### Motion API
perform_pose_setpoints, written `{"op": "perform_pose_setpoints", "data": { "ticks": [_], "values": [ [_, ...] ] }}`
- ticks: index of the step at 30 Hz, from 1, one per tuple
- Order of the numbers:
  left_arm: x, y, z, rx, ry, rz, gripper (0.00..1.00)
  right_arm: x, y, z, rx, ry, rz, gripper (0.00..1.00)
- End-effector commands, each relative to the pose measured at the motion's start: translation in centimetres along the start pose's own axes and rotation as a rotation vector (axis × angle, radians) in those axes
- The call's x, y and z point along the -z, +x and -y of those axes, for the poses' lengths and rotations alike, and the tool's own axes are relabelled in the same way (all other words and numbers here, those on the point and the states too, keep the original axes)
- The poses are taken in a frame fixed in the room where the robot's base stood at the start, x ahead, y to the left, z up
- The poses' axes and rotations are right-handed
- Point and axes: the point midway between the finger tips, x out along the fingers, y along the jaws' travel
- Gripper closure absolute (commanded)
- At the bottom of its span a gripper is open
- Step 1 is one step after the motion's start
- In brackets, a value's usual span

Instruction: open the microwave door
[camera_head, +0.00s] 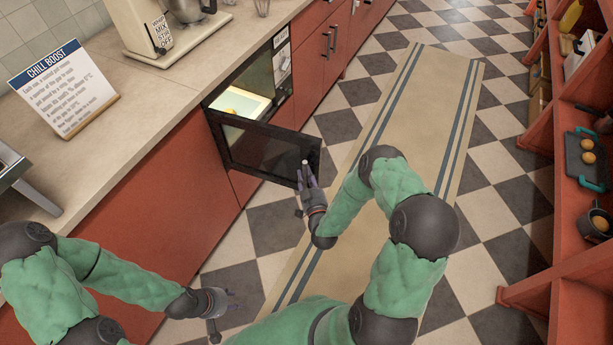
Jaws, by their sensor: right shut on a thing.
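The microwave (282,62) is built into the red counter front below the worktop. Its dark door (258,148) stands open, swung out over the floor, and the lit yellowish inside (239,102) shows behind it. My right gripper (306,172) is at the door's outer edge, shut on what looks like the door's handle (304,163); the fingers partly hide the contact. My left gripper (232,300) is low in front of the red cabinets, apart from the door. Its fingers are faint against the floor, so its opening is unclear.
The worktop holds a stand mixer (171,28) and a "Chill Boost" sign (63,88). A red shelf unit (568,248) with pans stands at the right. A striped runner (405,120) covers the clear checkered floor between.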

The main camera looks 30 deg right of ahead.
Motion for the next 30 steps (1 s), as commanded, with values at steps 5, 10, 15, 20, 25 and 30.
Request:
{"op": "perform_pose_setpoints", "data": {
  "ticks": [5,10,15,20,25,30],
  "values": [
    [0.02,0.03,0.00,0.000,0.000,0.000,0.60,-0.09,-0.08,-0.29,-0.011,0.000,0.002,1.00],
    [0.02,0.03,-0.01,0.000,0.001,0.000,0.60,-0.12,-0.10,-0.31,-0.012,0.000,0.003,1.00],
    [0.01,0.03,0.00,0.000,0.000,0.000,0.60,-0.14,-0.12,-0.32,-0.012,0.000,0.004,1.00],
    [0.00,0.03,0.00,0.000,0.000,0.000,0.60,-0.12,-0.08,-0.23,-0.010,0.000,0.003,0.50],
    [-0.01,0.03,0.00,0.000,0.000,0.000,0.60,-0.06,-0.03,-0.12,-0.006,0.000,0.002,0.50],
    [0.01,0.03,0.00,0.000,0.000,0.000,0.60,-0.07,-0.42,-0.07,-0.005,0.000,0.002,0.50]
  ]
}}
